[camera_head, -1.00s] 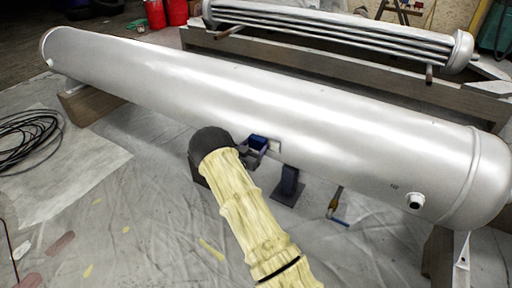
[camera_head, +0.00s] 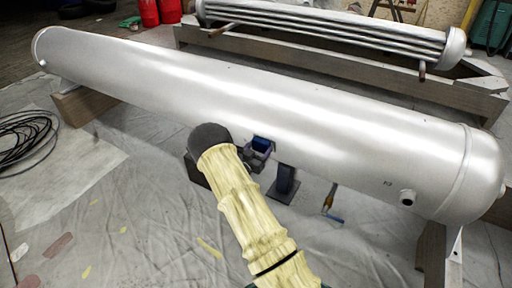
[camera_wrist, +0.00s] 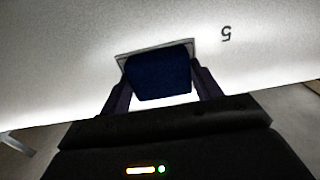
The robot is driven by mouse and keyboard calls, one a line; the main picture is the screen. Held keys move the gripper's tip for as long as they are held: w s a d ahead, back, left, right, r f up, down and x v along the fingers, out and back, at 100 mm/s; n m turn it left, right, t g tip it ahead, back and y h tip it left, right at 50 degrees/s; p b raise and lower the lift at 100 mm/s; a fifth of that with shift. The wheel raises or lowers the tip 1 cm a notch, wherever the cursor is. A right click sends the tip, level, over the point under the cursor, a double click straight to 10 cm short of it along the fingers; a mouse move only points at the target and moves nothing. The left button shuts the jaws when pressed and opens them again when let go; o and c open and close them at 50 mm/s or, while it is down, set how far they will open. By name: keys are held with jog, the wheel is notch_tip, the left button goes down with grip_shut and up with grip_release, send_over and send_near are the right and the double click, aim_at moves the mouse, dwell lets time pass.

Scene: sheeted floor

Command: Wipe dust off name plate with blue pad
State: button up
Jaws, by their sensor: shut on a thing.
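The blue pad (camera_head: 261,144) is between the fingers of my gripper (camera_head: 257,152), which is shut on it. In the wrist view the pad (camera_wrist: 158,74) shows dark blue between the two fingers (camera_wrist: 160,90). The name plate (camera_wrist: 126,48) is a thin grey-edged plate on the silver tank, right behind the pad; the pad hides most of it. The pad appears against or very close to the plate; I cannot tell which. Dust on the plate cannot be made out.
The long silver tank (camera_head: 330,125) lies across the view on wooden supports (camera_head: 88,103). A dark post (camera_head: 284,183) stands below it. A brush (camera_head: 331,200) lies on the sheeted floor. A tube bundle (camera_head: 330,30) is behind. Black cable (camera_head: 25,140) lies at left.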

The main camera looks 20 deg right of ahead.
jog(key=shift+s+d, duration=0.2)
jog(key=shift+d, duration=0.15)
jog(key=s+d, duration=0.1)
jog(key=s+d+p, duration=0.1)
jog(key=s, duration=0.1)
jog(key=shift+d, duration=0.15)
jog(key=shift+s, duration=0.1)
jog(key=p+v, duration=0.1)
jog(key=v, duration=0.5)
jog(key=shift+a, duration=0.25)
dwell(0.4)
jog(key=p+v, duration=0.1)
jog(key=v, duration=0.2)
dwell(0.5)
